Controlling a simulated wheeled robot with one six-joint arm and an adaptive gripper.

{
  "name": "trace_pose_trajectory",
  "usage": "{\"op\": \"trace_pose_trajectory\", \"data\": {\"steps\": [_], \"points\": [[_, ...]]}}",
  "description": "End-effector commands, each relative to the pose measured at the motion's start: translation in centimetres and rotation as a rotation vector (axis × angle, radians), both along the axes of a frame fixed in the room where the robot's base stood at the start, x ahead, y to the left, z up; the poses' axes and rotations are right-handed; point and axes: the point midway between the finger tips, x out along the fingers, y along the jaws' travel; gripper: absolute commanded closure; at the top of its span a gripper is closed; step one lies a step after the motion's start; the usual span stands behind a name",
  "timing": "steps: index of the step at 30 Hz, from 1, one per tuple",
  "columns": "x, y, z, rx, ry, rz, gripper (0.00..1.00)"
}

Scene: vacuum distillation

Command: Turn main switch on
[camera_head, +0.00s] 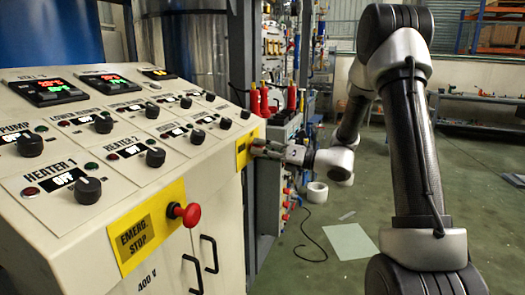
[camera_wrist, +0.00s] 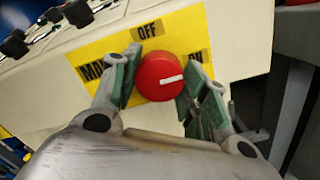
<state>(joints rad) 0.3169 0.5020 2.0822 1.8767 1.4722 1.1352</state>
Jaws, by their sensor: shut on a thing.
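The main switch is a round red knob (camera_wrist: 160,78) with a white mark, on a yellow plate (camera_wrist: 98,72) lettered MAIN, OFF and ON. In the wrist view the mark points right, on the side of the ON label and slightly below it. My gripper (camera_wrist: 160,80) has its green-padded fingers on either side of the knob and is shut on it. In the head view my gripper (camera_head: 266,149) is at the yellow plate (camera_head: 243,152) on the panel's right front corner, and the knob is not clearly visible there.
The slanted control panel (camera_head: 110,130) carries several black knobs and displays. A red emergency stop button (camera_head: 186,213) sticks out from its front, left of my gripper. Black door handles (camera_head: 209,254) are below. A rack with red cylinders (camera_head: 264,98) stands behind. The floor at right is mostly clear.

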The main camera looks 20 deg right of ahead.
Motion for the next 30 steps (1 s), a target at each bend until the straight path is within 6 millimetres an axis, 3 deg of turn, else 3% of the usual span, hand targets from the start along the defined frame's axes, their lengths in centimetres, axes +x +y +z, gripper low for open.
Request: {"op": "trace_pose_trajectory", "data": {"steps": [10,11,14,24,30], "points": [[0.0,-0.1,-0.1,0.001,0.003,-0.001,0.8],[0.0,-0.1,-0.1,0.001,0.003,-0.001,0.5],[0.0,0.0,0.0,0.0,0.002,-0.001,0.34],[-0.1,-0.2,0.0,0.001,0.001,-0.001,0.34],[-1.6,-2.3,-0.2,0.001,0.001,-0.005,0.34]]}}
